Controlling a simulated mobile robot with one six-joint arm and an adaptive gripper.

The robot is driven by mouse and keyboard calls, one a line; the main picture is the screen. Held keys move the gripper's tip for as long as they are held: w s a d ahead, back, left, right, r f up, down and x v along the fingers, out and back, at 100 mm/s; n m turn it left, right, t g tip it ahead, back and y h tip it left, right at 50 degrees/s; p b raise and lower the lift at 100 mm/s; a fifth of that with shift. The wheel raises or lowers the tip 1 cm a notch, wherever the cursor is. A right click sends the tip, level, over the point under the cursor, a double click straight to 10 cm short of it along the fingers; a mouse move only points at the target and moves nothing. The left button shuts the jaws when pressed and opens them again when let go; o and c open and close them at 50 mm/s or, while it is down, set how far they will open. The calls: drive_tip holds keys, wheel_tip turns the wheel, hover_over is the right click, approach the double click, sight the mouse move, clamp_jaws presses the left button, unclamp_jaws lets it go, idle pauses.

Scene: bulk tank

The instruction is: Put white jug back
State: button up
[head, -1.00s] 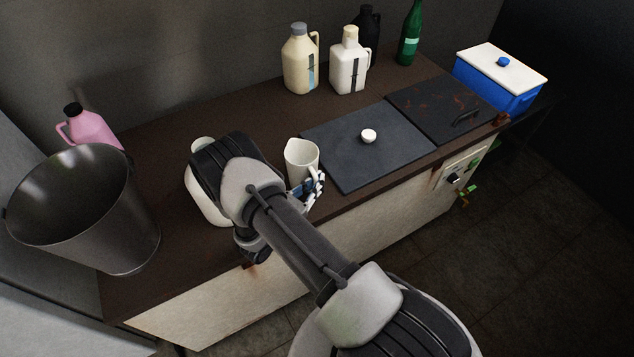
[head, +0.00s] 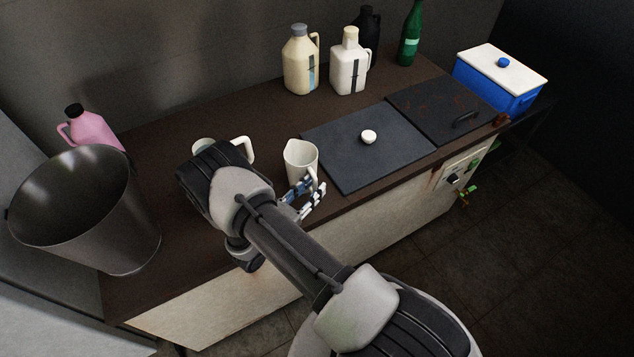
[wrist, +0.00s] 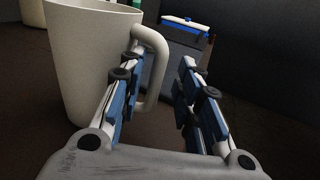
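A white open-topped jug (head: 298,163) stands upright on the brown counter, left of the dark plates. In the wrist view the white jug (wrist: 90,65) is close at the left, its handle towards the right. My gripper (head: 306,198) is at the near side of this jug, by its handle. In the wrist view my gripper (wrist: 162,60) is open, with the handle in the picture between the fingertips; the left finger overlaps the handle loop. I cannot tell whether it touches. Another white jug (head: 348,65), capped, stands at the back.
A pale handled container (head: 243,150) is mostly hidden behind my arm. A large metal bucket (head: 90,215) and pink bottle (head: 90,128) are left. A cream jug (head: 300,65), green bottle (head: 410,35) and blue box (head: 490,85) stand at the back.

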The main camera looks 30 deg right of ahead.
drive_tip(key=p+v, duration=0.1)
drive_tip(key=v, duration=0.8)
drive_tip(key=shift+w, duration=0.1)
drive_tip(key=s+d+r+m+g+y, duration=0.25)
drive_tip(key=r+m+g, duration=0.3)
drive_tip(key=r, duration=0.45)
drive_tip(key=s+d+r+m+g+y, duration=0.2)
drive_tip(key=s+r+m+g+y, duration=0.15)
drive_tip(key=r+m, duration=0.5)
drive_tip(key=s+a+r+m+t+y, duration=0.3)
drive_tip(key=s+r+m+y, duration=0.1)
drive_tip(key=s+r, duration=0.3)
drive_tip(key=s+a+r+m+t+y, duration=0.3)
drive_tip(key=s+r+y, duration=0.3)
drive_tip(key=s+r, duration=0.2)
drive_tip(key=shift+a+r+m, duration=0.3)
drive_tip(key=shift+a+m, duration=0.05)
drive_tip(key=shift+m, duration=0.45)
